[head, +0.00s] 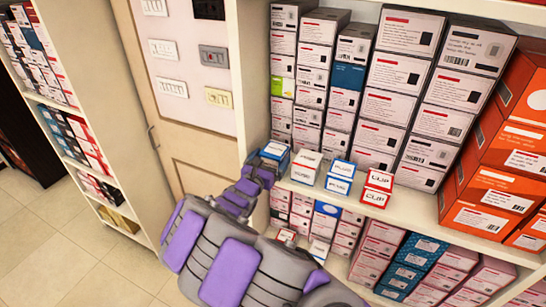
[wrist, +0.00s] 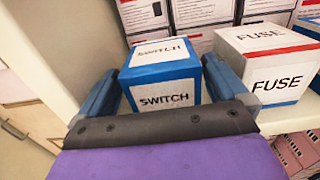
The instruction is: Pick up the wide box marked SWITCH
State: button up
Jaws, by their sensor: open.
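The wide blue and white box marked SWITCH (wrist: 166,92) stands upright on the shelf at the left end of a row of small boxes. In the head view it shows as a blue-edged box (head: 275,149), partly hidden by my gripper (head: 262,166). In the wrist view my gripper (wrist: 158,72) is open, with one blue finger on each side of the SWITCH box. The right finger looks very close to the box's side; I cannot tell if it touches. The lower part of the box is hidden by my gripper's palm.
A white box marked FUSE (wrist: 268,68) stands just right of the right finger. Further right are blue-edged boxes (head: 340,176) and red boxes marked CLIP (head: 377,188). Tall stacks of cartons (head: 400,75) stand behind. The shelf's upright side panel (head: 250,75) is close on the left.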

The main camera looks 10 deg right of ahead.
aim_at(277, 153)
jog(key=x, duration=0.4)
jog(key=shift+s+d+p, duration=0.2)
jog(key=shift+p, duration=0.1)
jog(key=shift+s+a, duration=0.1)
jog(key=shift+a, duration=0.55)
jog(key=shift+c, duration=1.4)
jog(key=shift+d, duration=0.1)
jog(key=c, duration=0.3)
jog(key=shift+d, duration=0.45)
jog(key=c, duration=0.3)
